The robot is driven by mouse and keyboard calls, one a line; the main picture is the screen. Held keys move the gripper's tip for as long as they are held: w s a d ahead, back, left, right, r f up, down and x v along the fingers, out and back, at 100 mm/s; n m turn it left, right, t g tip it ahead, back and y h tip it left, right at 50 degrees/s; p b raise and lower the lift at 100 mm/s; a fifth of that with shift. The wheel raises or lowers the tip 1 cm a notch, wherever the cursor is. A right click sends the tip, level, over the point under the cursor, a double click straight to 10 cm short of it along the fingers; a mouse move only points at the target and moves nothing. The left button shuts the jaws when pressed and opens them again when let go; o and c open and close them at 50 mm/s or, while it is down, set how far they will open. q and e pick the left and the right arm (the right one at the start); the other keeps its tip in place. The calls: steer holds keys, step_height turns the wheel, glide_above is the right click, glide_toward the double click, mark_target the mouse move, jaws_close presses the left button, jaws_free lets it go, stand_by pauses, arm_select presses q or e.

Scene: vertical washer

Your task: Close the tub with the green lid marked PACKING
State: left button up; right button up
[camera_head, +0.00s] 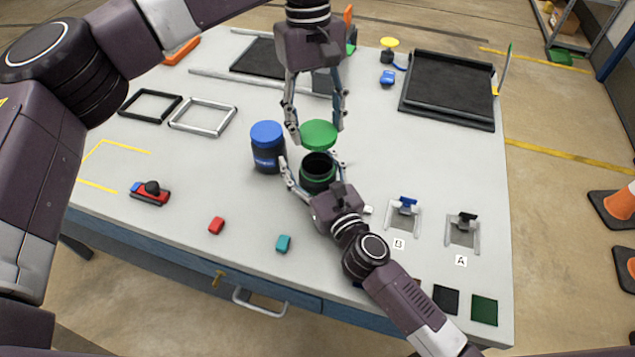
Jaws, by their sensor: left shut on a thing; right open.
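The green lid (319,134) is held level between the fingers of my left gripper (317,128), which is shut on it. No marking on the lid can be read from here. An open dark tub (318,178) with a green rim stands upright on the table just below the lid in the picture. Its dark mouth shows, and the lid is apart from it. My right gripper (312,172) is open, with its fingers on either side of the tub; I cannot tell whether they touch it.
A dark tub with a blue lid (267,148) stands close on the left. Silver (203,117) and black frames lie farther left. A red block (216,226) and a teal block (283,243) lie in front. Brackets B (403,215) and A (463,232) stand right. A black tray (450,85) is back right.

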jaws_close()
stand_by(0.5)
stand_by(0.6)
